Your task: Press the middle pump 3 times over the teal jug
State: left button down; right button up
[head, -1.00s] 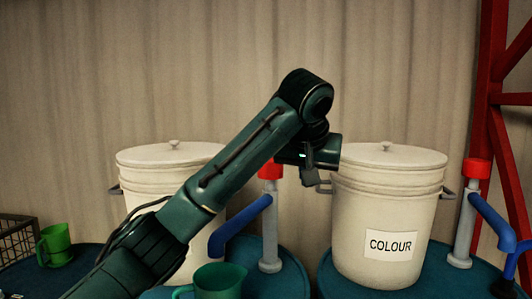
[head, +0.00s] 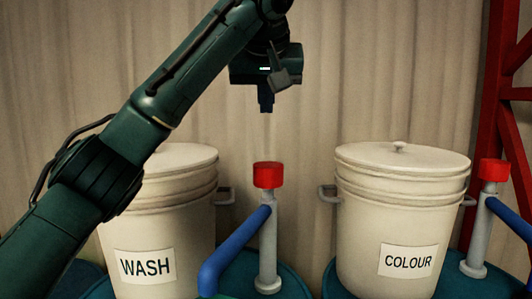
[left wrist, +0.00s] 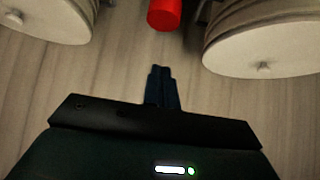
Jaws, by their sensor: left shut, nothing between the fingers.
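A pump with a red cap (head: 268,175), a grey post and a blue spout (head: 232,250) stands between the WASH and COLOUR tanks. My left gripper (head: 266,108) points down above this red cap, shut and empty, with a clear gap between fingertips and cap. In the left wrist view the shut fingers (left wrist: 160,72) show, with the red cap (left wrist: 164,14) beyond them at the top edge. The teal jug is below the head view; at most a sliver of green shows at the bottom edge under the spout. My right gripper is out of view.
The lidded WASH tank (head: 145,268) stands left of the pump, partly behind my left arm. The COLOUR tank (head: 400,215) stands to the right. Another red-capped pump (head: 494,172) is beyond it, near a red steel frame (head: 500,95).

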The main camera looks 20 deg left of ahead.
pick_arm(q)
jog(key=p, duration=0.3)
send_over(266, 168)
jog(key=w, duration=0.1)
notch_tip(266, 168, down, 7)
jog(key=shift+a, duration=0.15)
notch_tip(266, 168, down, 3)
jog(key=shift+w+r, duration=0.1)
jog(key=shift+r, duration=0.05)
jog(key=shift+f, duration=0.8)
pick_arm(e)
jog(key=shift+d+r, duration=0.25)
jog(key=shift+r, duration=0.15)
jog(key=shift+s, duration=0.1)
pick_arm(q)
jog(key=shift+f, duration=0.1)
notch_tip(266, 168, down, 4)
jog(key=shift+r+b, duration=0.25)
jog(key=shift+b, duration=0.85)
jog(key=shift+f, duration=0.1)
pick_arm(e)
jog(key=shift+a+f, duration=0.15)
